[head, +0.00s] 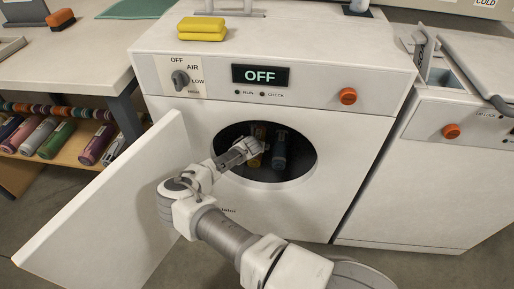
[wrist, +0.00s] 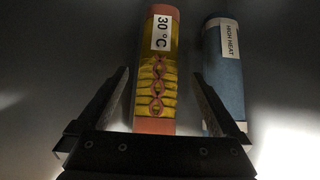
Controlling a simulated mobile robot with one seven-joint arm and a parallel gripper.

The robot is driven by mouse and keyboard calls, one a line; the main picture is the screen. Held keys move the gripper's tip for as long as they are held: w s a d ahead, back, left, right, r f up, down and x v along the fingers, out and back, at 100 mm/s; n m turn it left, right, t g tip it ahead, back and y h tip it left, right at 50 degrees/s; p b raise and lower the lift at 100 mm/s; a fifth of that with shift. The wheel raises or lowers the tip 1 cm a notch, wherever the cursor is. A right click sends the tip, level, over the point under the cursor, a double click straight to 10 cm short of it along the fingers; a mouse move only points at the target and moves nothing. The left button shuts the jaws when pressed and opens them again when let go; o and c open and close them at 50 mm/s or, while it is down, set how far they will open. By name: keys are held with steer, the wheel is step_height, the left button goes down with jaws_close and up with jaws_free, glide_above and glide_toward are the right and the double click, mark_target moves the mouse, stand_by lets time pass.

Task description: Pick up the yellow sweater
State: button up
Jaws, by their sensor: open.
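The yellow sweater (wrist: 156,82) is a rolled bundle with orange ends, a braided pattern and a "30 °C" tag. It stands in the dryer drum and also shows small in the head view (head: 257,146). In the wrist view my gripper (wrist: 162,92) is open, with one finger on each side of the roll. I cannot tell whether either finger touches it. In the head view my gripper (head: 262,148) reaches through the round opening and partly hides the roll.
A blue roll (wrist: 224,75) tagged "HIGH HEAT" stands right of the sweater, close to my right finger. The white dryer (head: 375,115) reads OFF. Its open door (head: 100,210) stands left of my arm. A shelf (head: 20,165) with several rolls is at left.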

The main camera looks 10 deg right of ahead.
steer(key=b+x, duration=0.2)
steer(key=x, duration=0.2)
steer(key=shift+w+f, duration=0.15)
steer(key=shift+w, duration=0.3)
steer(key=shift+c, duration=0.2)
jaws_close()
steer(key=shift+r, duration=0.2)
